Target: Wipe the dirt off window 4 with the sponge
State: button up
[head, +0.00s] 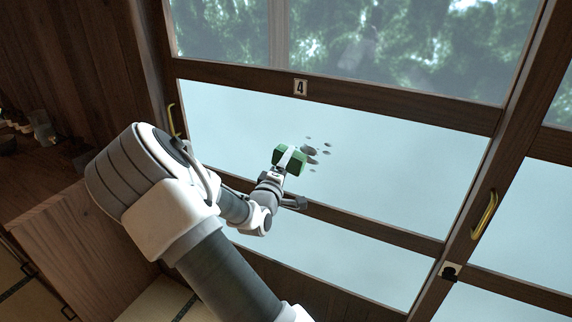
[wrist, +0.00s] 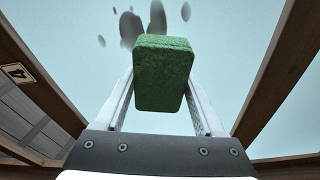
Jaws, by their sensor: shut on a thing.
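Window 4 (head: 230,120) is a pale pane under a wooden bar with a number 4 label (head: 300,87); the label also shows at the left of the wrist view (wrist: 15,72). Several dark dirt spots (head: 310,152) lie on the pane just right of my gripper in the head view, and beyond the sponge in the wrist view (wrist: 130,28). My gripper (head: 288,160) is shut on the green sponge (wrist: 163,75), one finger on each side. The sponge is in front of the pane beside the spots. I cannot tell whether it touches the glass. The sponge hides part of the spots in the wrist view.
A wooden crossbar (head: 390,233) runs below the pane. Brass handles stand at the left (head: 171,120) and right (head: 484,215) frames. A dark latch (head: 450,271) sits on the right post. A wooden cabinet (head: 85,255) stands at lower left.

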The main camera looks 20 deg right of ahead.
jog(key=shift+w+d, duration=0.3)
jog(key=shift+d, duration=0.1)
